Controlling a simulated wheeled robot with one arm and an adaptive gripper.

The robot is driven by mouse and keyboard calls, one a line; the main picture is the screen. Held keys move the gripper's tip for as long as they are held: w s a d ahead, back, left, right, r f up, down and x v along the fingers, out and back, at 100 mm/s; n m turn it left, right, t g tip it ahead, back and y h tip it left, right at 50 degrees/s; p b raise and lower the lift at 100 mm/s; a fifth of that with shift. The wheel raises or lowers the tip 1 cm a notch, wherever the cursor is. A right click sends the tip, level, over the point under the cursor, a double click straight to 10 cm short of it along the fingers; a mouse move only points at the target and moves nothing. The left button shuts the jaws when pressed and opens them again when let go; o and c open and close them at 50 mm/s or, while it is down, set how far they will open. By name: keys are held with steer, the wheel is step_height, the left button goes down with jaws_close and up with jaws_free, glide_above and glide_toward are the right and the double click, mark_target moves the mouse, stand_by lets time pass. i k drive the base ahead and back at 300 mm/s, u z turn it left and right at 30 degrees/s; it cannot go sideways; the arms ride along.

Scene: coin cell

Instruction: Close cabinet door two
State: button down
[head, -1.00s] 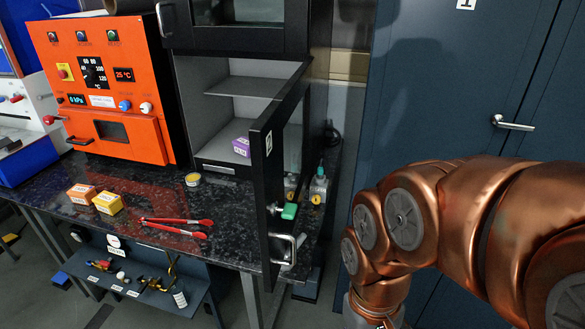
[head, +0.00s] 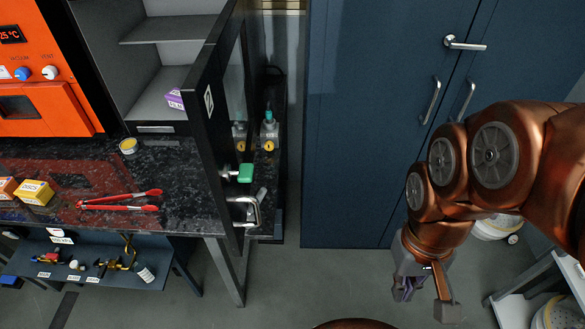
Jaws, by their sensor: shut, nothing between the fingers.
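The black-framed cabinet door (head: 205,130) with a small white label stands open, swung outward to the right of the cabinet's opening. The open cabinet (head: 160,60) shows grey shelves and a purple box (head: 175,98) inside. My gripper (head: 425,296) hangs low at the lower right, shut and empty. It is well to the right of the door, apart from it.
The dark speckled counter (head: 95,165) holds red tongs (head: 118,200), a yellow box (head: 35,192) and a round tin (head: 128,146). An orange oven (head: 45,90) stands left. Blue doors (head: 365,140) stand behind. Shelving (head: 540,290) is at the lower right. Floor between counter and gripper is clear.

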mark_target(202, 93)
steer(key=z, duration=0.65)
steer(key=k, duration=0.95)
steer(key=u, duration=1.95)
